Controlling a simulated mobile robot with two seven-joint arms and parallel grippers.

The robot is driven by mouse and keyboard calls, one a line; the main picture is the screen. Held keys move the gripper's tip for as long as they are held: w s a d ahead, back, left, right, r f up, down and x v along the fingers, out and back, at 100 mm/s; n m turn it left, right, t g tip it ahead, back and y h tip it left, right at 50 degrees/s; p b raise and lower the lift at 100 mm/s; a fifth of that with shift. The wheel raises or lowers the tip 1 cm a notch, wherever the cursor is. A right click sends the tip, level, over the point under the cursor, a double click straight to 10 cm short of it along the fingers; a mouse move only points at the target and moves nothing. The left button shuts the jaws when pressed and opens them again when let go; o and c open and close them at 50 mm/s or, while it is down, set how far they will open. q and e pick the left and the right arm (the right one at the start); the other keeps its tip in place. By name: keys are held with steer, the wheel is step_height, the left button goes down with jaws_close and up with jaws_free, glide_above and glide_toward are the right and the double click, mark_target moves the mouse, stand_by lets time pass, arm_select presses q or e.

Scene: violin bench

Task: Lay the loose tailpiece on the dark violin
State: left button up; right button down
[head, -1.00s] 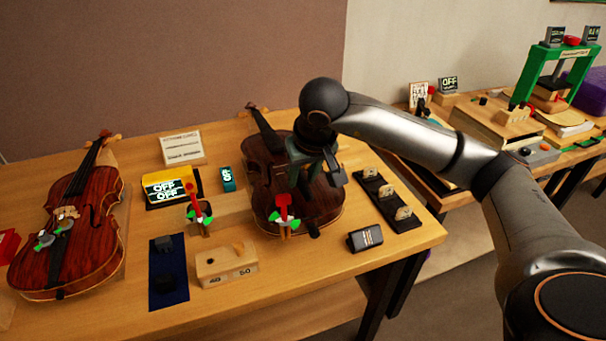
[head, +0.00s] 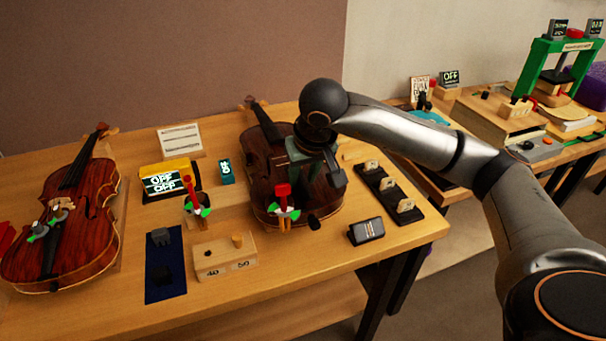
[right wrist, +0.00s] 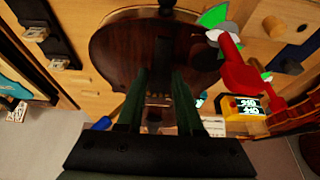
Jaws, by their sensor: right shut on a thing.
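The dark violin (head: 262,180) lies on its back on the bench, its neck toward the wall. It also shows in the right wrist view (right wrist: 115,50). My right gripper (head: 322,176) is over the right part of its body. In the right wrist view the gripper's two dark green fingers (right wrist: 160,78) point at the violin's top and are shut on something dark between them. This is probably the loose tailpiece, but its outline is lost against the violin. I cannot tell whether it touches the violin. My left gripper is not in view.
A red clamp (head: 283,205) with green-and-white wings stands at the violin's near edge. A black rack (head: 385,190) and a small dark device (head: 366,231) are to its right. A wooden block (head: 225,262) and blue mat (head: 165,275) lie left. A reddish violin (head: 85,215) lies far left.

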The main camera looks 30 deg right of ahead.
steer(key=shift+f, duration=0.4)
steer(key=shift+c, duration=2.4)
jaws_free()
steer(key=shift+r, duration=0.1)
steer(key=shift+a, duration=0.1)
steer(key=d+v, duration=0.1)
steer(key=v, duration=1.1)
steer(key=shift+s+a+r, duration=0.2)
steer(key=shift+a, duration=0.1)
